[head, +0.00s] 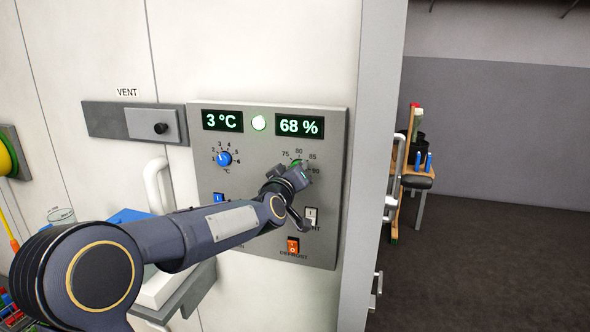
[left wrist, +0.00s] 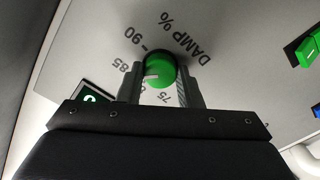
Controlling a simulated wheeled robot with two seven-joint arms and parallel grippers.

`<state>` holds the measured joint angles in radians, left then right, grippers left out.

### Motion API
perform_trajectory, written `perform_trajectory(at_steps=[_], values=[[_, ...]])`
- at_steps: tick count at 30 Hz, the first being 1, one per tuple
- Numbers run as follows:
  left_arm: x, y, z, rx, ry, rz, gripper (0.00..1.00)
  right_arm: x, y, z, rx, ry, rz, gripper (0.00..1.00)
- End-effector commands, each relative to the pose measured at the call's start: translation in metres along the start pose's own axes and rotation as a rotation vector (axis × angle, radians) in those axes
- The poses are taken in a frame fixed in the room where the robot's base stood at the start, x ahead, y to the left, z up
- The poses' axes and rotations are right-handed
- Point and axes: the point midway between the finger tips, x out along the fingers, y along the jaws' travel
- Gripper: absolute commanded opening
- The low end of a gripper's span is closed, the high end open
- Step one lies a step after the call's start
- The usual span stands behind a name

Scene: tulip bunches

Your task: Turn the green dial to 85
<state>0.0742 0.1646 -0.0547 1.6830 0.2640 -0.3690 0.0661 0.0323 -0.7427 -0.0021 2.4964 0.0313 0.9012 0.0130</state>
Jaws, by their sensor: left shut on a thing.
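The green dial (head: 297,163) sits on a grey control panel, with 75, 80, 85 and 90 around it. In the left wrist view the dial (left wrist: 161,72) is labelled DAMP %. Its white mark faces the side with 80 and 85; I cannot tell the exact value. My left gripper (head: 294,169) is shut on the dial, one finger on each side, as the left wrist view also shows (left wrist: 160,82). The percent display (head: 300,125) reads 68 %. My right gripper is not in view.
A white handle (head: 154,185) stands out left of the panel.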

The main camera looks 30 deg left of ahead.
Motion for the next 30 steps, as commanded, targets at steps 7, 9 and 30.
perform_trajectory(at_steps=[7,9,30], values=[[-0.0002,-0.0009,0.0025,0.109,-0.007,-0.002,0.09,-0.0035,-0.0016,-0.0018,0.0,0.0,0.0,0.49],[-0.0002,-0.001,0.0026,0.126,-0.007,-0.002,0.09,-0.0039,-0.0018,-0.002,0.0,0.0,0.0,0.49],[-0.0001,-0.0011,0.0024,0.151,-0.006,-0.002,0.5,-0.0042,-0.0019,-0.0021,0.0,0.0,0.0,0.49]])
